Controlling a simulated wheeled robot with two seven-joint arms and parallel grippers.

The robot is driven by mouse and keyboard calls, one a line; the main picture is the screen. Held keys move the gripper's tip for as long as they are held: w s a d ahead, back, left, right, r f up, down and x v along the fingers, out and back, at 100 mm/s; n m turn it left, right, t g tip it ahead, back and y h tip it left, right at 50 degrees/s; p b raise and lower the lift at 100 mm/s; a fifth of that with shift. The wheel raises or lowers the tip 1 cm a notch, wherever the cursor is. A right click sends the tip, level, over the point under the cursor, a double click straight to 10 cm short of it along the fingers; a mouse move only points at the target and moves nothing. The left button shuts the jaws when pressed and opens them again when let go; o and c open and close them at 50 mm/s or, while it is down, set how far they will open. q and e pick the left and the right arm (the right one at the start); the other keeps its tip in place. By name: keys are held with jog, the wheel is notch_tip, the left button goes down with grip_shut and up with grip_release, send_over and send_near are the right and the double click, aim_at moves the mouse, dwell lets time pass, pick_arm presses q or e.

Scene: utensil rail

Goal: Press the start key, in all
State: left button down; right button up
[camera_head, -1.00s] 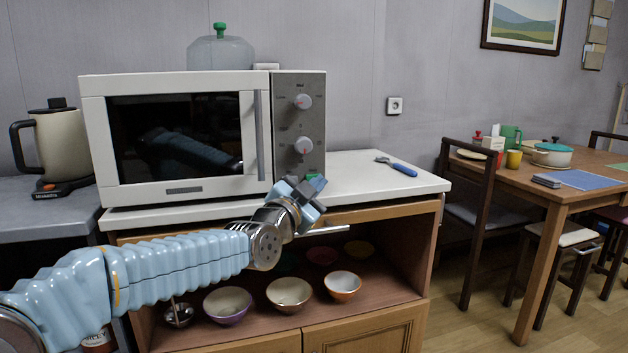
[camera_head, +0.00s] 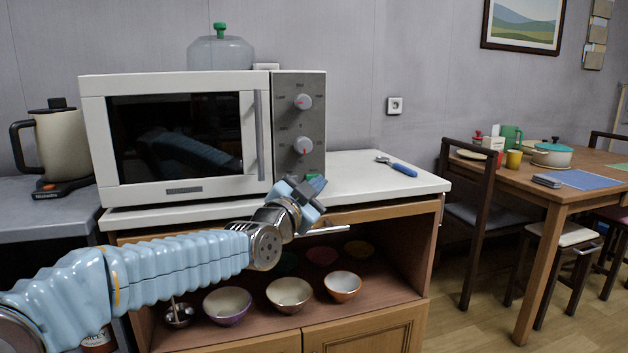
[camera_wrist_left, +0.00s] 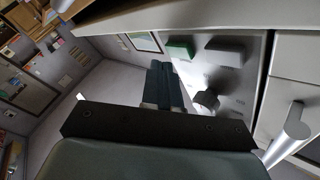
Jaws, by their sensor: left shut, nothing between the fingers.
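The white microwave (camera_head: 90,130) stands on the counter, with a grey control panel (camera_head: 315,120) at its right side. A green key (camera_head: 312,177), which looks like the start key, is low on the panel, partly hidden by my gripper. The green key (camera_wrist_left: 180,48) and a grey key (camera_wrist_left: 225,54) beside it show in the left wrist view. My left gripper (camera_head: 303,188) is shut and empty in front of the lower panel. Its fingertips (camera_wrist_left: 160,72) are close to the green key in the wrist view; I cannot tell whether they touch it. My right gripper is not in view.
A blue-handled tool (camera_head: 402,169) lies on the counter at the right. Bowls (camera_head: 289,293) stand on the shelf below.

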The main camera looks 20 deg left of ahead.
pick_arm(q)
jog(key=shift+w, duration=0.1)
jog(key=shift+w+a+b, duration=0.25)
jog(key=shift+b, duration=0.1)
